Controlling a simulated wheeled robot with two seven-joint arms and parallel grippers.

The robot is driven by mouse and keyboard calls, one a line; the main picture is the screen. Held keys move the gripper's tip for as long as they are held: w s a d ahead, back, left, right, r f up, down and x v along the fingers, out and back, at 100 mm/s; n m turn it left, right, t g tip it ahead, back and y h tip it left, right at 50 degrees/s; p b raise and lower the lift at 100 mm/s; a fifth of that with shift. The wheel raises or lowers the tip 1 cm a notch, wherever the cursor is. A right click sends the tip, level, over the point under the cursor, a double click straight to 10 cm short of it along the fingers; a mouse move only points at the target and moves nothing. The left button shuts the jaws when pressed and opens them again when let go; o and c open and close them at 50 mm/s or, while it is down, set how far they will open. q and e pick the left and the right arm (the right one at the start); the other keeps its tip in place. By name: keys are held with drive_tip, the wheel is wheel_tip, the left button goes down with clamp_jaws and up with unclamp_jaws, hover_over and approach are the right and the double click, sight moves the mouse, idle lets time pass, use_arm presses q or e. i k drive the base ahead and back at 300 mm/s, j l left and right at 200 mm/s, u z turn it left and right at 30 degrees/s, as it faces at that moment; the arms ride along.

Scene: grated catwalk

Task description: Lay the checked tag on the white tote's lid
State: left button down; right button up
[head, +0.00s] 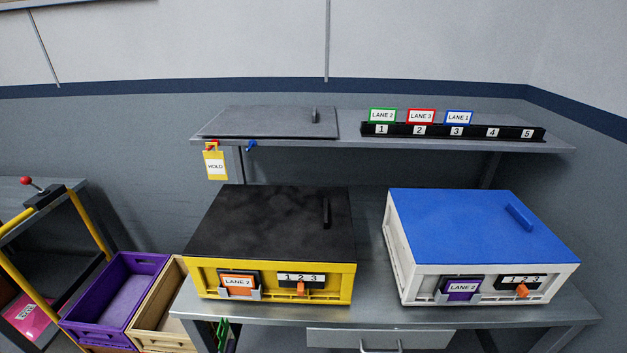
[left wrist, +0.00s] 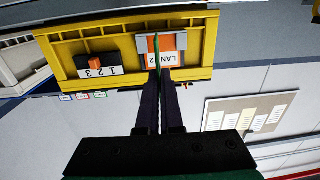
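The white tote (head: 396,258) stands on the right of the bench. Its blue lid (head: 470,230) is shut and bare except for a blue handle. I cannot make out a checked pattern on any tag. My left gripper (left wrist: 163,75) has its dark fingers close together on a thin green card (left wrist: 157,50), seen edge-on, so its face is hidden. Behind the card in the left wrist view is the yellow tote's orange LANE 2 label. In the head view a small part of green and dark (head: 222,332) shows below the bench's front left edge. My right gripper is not in view.
The yellow tote (head: 270,291) with a black lid (head: 270,225) stands left of the white one. A shelf (head: 350,143) above holds a numbered rack (head: 455,132) with lane cards. A yellow HOLD tag (head: 215,166) hangs there. Purple (head: 113,290) and tan bins stand at left.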

sight(449, 226)
drive_tip(key=j+z, duration=0.15)
drive_tip(key=z, duration=1.4)
drive_tip(key=k+j+z, duration=0.2)
drive_tip(key=i+j, duration=0.2)
drive_tip(key=i, duration=0.2)
